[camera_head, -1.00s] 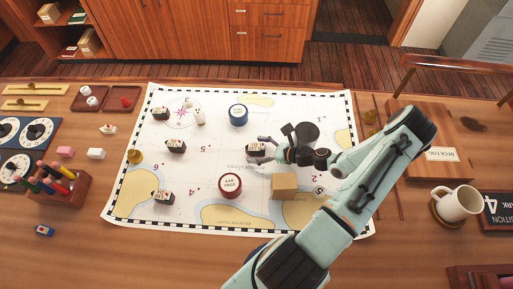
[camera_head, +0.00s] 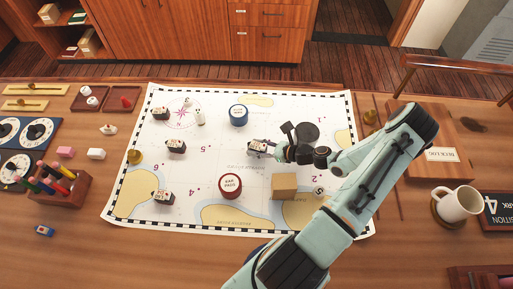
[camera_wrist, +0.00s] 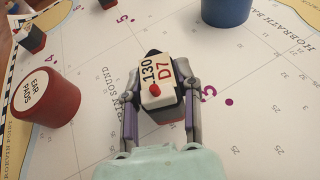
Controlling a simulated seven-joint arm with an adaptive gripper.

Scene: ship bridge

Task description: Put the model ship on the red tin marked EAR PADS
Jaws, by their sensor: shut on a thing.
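The model ship (camera_head: 256,146) has a dark hull and a white top; in the wrist view its top (camera_wrist: 158,82) reads "130 D7" beside a red knob. My gripper (camera_head: 268,147) is shut on it, one finger on each side, at the middle of the chart. I cannot tell whether it is clear of the chart. The red tin marked EAR PADS (camera_head: 230,187) stands upright on the chart, nearer the front and slightly left of the ship. In the wrist view the tin (camera_wrist: 47,115) is at the left, apart from my gripper, its white label bare.
The chart (camera_head: 205,165) carries several similar ships at its left, including one at the front left (camera_head: 163,198). A blue tin (camera_head: 238,116) stands behind, a wooden block (camera_head: 284,186) right of the red tin.

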